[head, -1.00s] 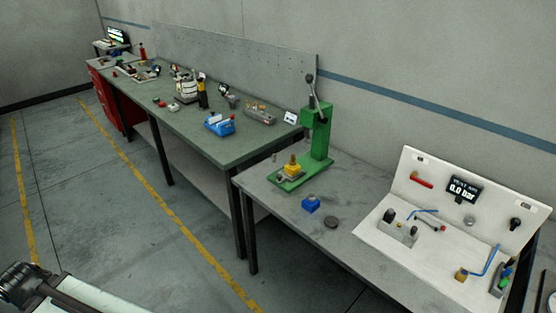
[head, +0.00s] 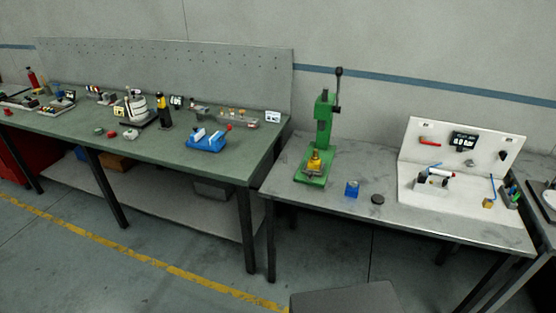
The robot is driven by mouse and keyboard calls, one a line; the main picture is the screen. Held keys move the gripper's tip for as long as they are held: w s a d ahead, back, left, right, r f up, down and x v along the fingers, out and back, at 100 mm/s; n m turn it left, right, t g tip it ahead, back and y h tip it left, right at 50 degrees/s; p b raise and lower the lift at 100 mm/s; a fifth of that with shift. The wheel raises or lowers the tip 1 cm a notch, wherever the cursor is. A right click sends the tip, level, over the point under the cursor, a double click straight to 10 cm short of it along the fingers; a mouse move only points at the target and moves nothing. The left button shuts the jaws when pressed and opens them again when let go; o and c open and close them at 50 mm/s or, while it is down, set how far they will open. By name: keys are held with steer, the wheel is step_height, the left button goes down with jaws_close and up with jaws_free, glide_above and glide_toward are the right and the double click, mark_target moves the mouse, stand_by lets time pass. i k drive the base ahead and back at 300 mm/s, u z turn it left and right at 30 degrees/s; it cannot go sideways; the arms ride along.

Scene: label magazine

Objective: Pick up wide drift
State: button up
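I cannot single out the wide drift; the small tools are too small to tell apart from here. A grey holder (head: 240,123) with several small upright pieces stands near the right back of the green bench (head: 205,171). A green arbor press (head: 322,130) stands on the grey table (head: 330,205) to the right, with a yellow piece (head: 314,163) on its base. A blue block (head: 352,188) and a dark round disc (head: 377,199) lie in front of the press. My gripper is not in view.
A blue tray (head: 206,142) lies near the green bench's front edge. A black and yellow bottle (head: 164,111) stands left of it. A white panel station (head: 460,205) fills the grey table's right end.

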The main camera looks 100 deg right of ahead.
mark_target(314, 156)
steer(key=u, duration=0.1)
steer(key=i, duration=0.6)
steer(key=z, duration=3.25)
steer(key=i, duration=1.55)
